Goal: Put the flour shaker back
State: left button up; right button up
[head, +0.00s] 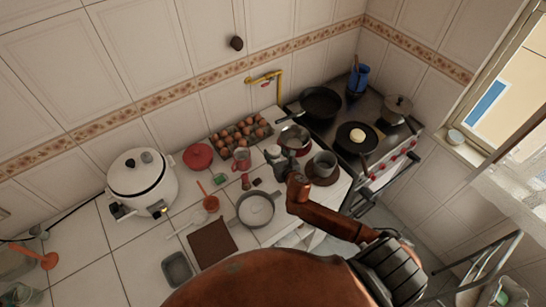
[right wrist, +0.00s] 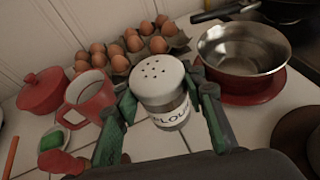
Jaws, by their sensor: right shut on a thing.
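The flour shaker (right wrist: 162,82) has a white lid with small holes and a label partly reading "FLOU". It stands roughly upright between the green fingers of my right gripper (right wrist: 166,108), which is shut on it. In the head view the shaker (head: 273,151) is a small pale shape at my right gripper (head: 279,165), over the tiled counter near its right end. I cannot tell whether its base touches the counter. My left gripper is not in view.
An egg carton (head: 243,133) lies behind the shaker. A red mug (right wrist: 88,96) and a red lidded pot (right wrist: 43,90) are at left. A steel bowl (right wrist: 243,48) on a red plate is close at right. The stove (head: 372,115) with pans is farther right.

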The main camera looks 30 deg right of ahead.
jog(key=shift+w+f, duration=0.2)
jog(key=shift+w, duration=0.05)
jog(key=f, duration=0.1)
jog(key=w+f, duration=0.1)
jog(key=f, duration=0.1)
jog(key=shift+d, duration=0.15)
jog(key=shift+f, duration=0.4)
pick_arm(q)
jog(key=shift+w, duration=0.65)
pick_arm(e)
jog(key=shift+f, duration=0.1)
jog(key=o, duration=0.8)
jog(key=shift+f, duration=0.1)
jog(key=o, duration=0.5)
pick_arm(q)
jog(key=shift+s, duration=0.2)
